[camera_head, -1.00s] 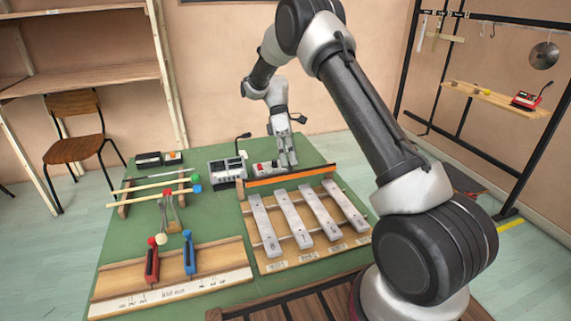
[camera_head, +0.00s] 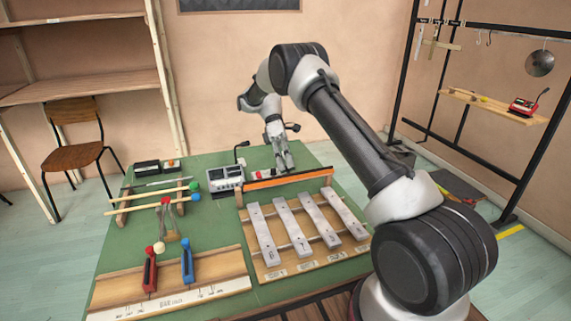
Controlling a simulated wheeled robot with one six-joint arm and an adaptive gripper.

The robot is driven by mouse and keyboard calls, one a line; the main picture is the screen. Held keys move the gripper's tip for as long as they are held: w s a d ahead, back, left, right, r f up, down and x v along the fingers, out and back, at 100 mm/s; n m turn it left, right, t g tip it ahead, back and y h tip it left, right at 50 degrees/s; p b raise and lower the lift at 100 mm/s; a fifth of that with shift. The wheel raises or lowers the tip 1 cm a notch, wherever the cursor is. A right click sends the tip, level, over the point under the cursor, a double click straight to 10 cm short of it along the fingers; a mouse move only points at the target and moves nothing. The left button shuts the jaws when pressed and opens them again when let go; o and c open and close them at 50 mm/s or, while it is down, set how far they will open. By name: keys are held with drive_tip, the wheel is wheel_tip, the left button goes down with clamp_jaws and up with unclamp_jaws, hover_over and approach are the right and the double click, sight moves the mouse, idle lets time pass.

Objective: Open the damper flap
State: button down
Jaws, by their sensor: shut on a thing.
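The damper flap (camera_head: 305,178) is a long orange strip with a dark edge, lying across the far end of the wooden frame with several pale metal bars (camera_head: 262,235). My gripper (camera_head: 286,169) points down at the far side of the flap, near the middle of its length. Its fingers are closed at the flap's far upper edge and look shut on it. The exact contact is too small to see, and the flap's far side is hidden. The flap looks close to upright, but its exact angle cannot be told.
A grey device (camera_head: 226,178) with a gooseneck stands left of the flap. Mallets (camera_head: 150,206) lie on a rack at the left. Red (camera_head: 149,270) and blue (camera_head: 187,262) clamps stand on a marked board. Green table (camera_head: 205,225) shows between them.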

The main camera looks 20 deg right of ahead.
drive_tip(key=c, duration=1.3)
unclamp_jaws()
drive_tip(key=shift+o, duration=0.2)
drive_tip(key=shift+s, duration=0.1)
